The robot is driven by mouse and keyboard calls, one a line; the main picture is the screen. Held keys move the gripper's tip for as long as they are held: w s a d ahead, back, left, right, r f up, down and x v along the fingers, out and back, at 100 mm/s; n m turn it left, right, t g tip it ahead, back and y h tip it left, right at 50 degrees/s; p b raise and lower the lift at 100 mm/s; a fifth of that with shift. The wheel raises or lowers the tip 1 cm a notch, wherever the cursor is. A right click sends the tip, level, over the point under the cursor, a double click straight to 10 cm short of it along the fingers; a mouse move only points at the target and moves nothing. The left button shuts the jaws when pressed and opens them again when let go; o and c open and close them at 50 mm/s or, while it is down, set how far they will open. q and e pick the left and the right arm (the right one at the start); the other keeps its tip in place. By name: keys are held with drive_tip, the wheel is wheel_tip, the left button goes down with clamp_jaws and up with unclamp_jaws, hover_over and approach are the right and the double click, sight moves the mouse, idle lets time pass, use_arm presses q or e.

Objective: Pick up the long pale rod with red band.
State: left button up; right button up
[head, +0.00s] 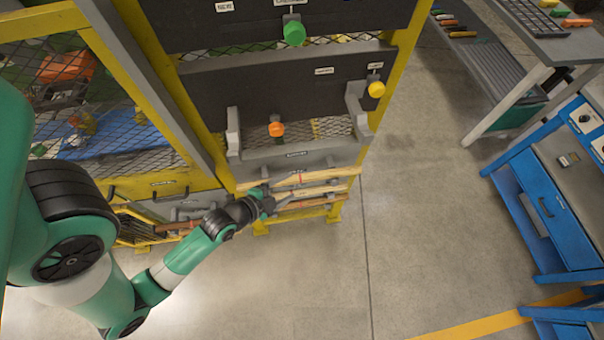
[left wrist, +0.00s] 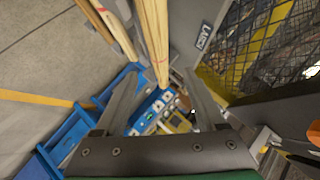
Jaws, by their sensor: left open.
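Pale wooden rods lie level on the lower rack of the yellow frame in the head view. The upper pale rod (head: 318,179) shows a small red mark. My left gripper (head: 270,201) is at the left part of these rods, with its jaws open. In the left wrist view, a pale rod (left wrist: 154,35) with a red band near its lower end runs down toward the space between the open fingers of my left gripper (left wrist: 159,76). I cannot tell whether they touch it. A second pale rod (left wrist: 112,27) with a red mark lies to its left. My right gripper is not in view.
A grey panel with an orange knob (head: 276,129) is above the rods. A yellow mesh cage (head: 160,159) stands at the left. A blue cart (head: 560,190) and a grey bench (head: 560,45) stand at the right. The concrete floor (head: 420,220) between is clear.

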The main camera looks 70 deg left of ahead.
sight(302, 180)
use_arm(q)
drive_tip(key=b+x, duration=0.1)
drive_tip(key=x, duration=0.6)
drive_tip(key=shift+w+b, duration=0.25)
drive_tip(key=shift+b, duration=0.1)
clamp_jaws()
